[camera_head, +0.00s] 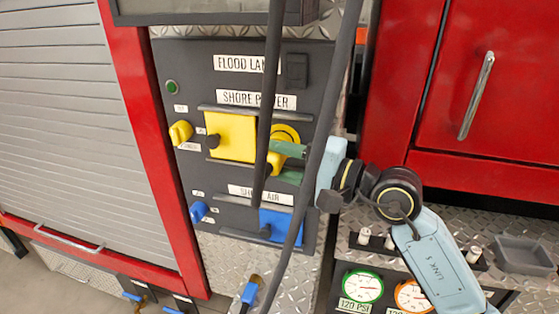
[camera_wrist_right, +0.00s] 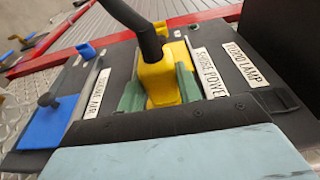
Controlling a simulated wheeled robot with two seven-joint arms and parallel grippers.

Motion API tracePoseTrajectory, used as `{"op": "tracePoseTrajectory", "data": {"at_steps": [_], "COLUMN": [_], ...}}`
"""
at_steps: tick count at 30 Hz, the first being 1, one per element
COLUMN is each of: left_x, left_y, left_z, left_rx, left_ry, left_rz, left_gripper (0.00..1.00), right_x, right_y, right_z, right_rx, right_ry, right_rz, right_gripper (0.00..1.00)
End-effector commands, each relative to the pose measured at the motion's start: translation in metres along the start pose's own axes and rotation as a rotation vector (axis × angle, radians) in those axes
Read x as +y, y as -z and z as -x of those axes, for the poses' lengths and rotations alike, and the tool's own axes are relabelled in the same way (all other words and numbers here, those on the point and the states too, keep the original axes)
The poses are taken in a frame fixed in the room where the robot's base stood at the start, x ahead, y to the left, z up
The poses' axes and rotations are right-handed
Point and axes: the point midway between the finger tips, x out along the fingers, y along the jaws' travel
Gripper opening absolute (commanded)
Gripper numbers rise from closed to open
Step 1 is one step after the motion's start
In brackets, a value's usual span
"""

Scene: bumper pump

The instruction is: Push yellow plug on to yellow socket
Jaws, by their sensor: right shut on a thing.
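The yellow plug (camera_head: 277,159) is at the right of the shore power panel, with a black cable running up from it. My right gripper (camera_head: 285,164) has its green fingers closed on either side of the plug; the wrist view shows the plug (camera_wrist_right: 160,82) between both fingers. A yellow ring (camera_head: 290,132), apparently the socket's rim, shows just above the upper finger. The socket's opening is hidden behind plug, cable and fingers. I cannot tell whether the plug is seated. The yellow square cover (camera_head: 229,135) lies to the left. My left gripper is not in view.
A blue cover (camera_head: 282,226) sits below on the same panel; it also shows in the wrist view (camera_wrist_right: 45,128). Yellow (camera_head: 181,132) and blue (camera_head: 198,211) knobs stick out at the panel's left. Two black cables hang across the panel. A red cabinet (camera_head: 440,100) stands right.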

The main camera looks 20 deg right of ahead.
Motion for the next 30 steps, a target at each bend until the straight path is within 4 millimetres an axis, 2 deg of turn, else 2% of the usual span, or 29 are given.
{"op": "tracePoseTrajectory", "data": {"at_steps": [9, 10, 15, 25, 30], "left_x": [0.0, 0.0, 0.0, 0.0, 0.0], "left_y": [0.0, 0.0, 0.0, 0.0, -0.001], "left_z": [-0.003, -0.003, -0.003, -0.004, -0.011], "left_rx": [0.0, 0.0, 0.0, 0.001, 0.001], "left_ry": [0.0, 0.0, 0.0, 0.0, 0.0], "left_rz": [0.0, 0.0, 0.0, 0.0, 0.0], "left_gripper": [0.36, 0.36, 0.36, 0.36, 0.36], "right_x": [0.0, -0.001, 0.0, 0.001, 0.003], "right_y": [0.004, 0.004, 0.004, 0.004, 0.004], "right_z": [-0.001, -0.001, -0.001, 0.002, 0.023], "right_rx": [0.0, 0.0, 0.0, 0.0, 0.002], "right_ry": [0.002, 0.002, 0.001, -0.002, -0.004], "right_rz": [0.001, 0.001, 0.0, 0.0, 0.002], "right_gripper": [0.14, 0.37, 0.59, 0.6, 0.6]}}
